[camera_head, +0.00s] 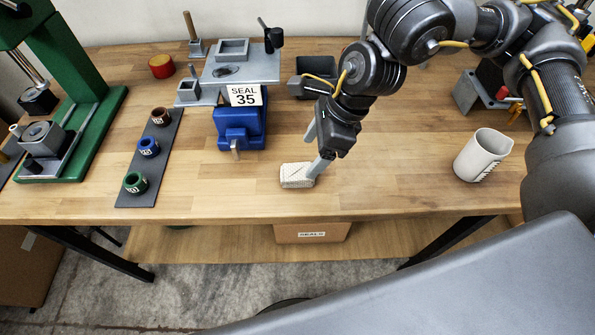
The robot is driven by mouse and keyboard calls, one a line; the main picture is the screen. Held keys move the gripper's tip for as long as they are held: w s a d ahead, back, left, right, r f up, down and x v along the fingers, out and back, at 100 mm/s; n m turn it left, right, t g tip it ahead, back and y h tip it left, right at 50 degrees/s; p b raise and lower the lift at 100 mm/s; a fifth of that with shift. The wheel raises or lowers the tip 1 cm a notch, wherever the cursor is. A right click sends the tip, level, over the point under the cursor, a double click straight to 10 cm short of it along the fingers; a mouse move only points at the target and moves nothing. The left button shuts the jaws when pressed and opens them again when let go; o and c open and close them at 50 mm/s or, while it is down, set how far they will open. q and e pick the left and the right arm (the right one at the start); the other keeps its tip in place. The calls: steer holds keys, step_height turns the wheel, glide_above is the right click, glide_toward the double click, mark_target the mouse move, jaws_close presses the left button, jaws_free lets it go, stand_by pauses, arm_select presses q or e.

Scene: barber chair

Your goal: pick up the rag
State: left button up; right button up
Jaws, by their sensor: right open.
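The rag (296,176) is a small, pale, folded cloth with a patterned surface. It lies on the wooden workbench, a little in from the front edge and near the middle of the view. My right gripper (315,152) comes down from the upper right and is open. One grey finger is close to the right end of the rag and overlaps it in the picture; I cannot tell whether it touches. The other finger is behind the rag. Nothing shows between the fingers. My left gripper is not in view.
A blue vise (240,127) with a "SEAL 35" sign stands left of the rag. A dark strip (141,187) with several coloured rings and a green press (82,95) are further left. A white cup (482,155) stands on the right. The bench front between them is clear.

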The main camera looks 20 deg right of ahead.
mark_target(298, 171)
steer(key=shift+a+f, duration=0.15)
steer(key=shift+f, duration=0.3)
steer(key=shift+s+a+f, duration=0.1)
steer(key=shift+a+f, duration=0.05)
steer(key=shift+f, duration=0.1)
steer(key=p+x, duration=0.1)
steer(key=x, duration=0.2)
steer(key=shift+a+f, duration=0.25)
steer(key=shift+a, duration=0.05)
steer(key=shift+a+f, duration=0.15)
steer(key=shift+f, duration=0.25)
steer(key=c, duration=1.1)
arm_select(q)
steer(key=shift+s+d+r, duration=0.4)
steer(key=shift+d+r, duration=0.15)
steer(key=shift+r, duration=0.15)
arm_select(e)
steer(key=shift+o, duration=0.2)
steer(key=shift+r, duration=0.1)
